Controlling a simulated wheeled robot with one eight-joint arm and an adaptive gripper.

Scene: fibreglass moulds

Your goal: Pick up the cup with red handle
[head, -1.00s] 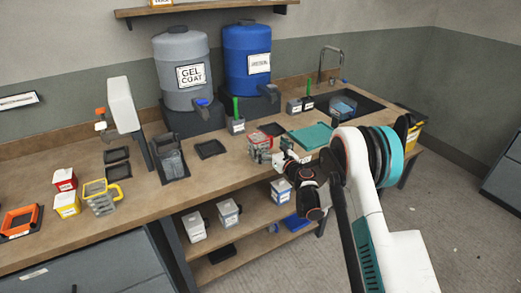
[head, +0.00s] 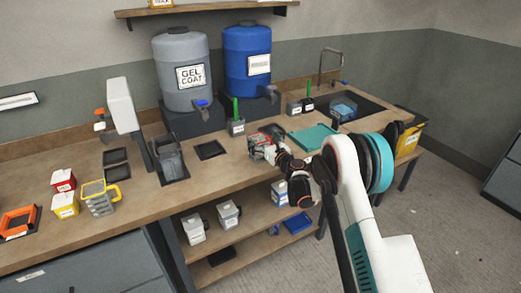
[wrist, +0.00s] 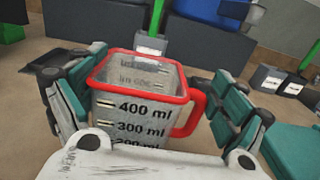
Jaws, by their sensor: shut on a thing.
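The clear measuring cup with a red rim and red handle (wrist: 135,115) stands upright between my fingers in the wrist view, with 400 ml and 300 ml marks facing me. My gripper (wrist: 148,92) is shut on it, one teal-padded finger along its left side and the other on the right by the handle. In the head view the cup (head: 257,147) is at the counter's front part, and my gripper (head: 271,150) reaches it from the right, partly hiding it. The cup's base is hidden in the wrist view, so I cannot tell whether it touches the counter.
A teal mat (head: 311,136) lies right of the cup, before the sink (head: 362,104). A dark tray (head: 211,149) lies to its left. A yellow-handled cup (head: 98,198) stands farther left. A grey gel coat barrel (head: 183,90) and a blue barrel (head: 246,50) stand behind.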

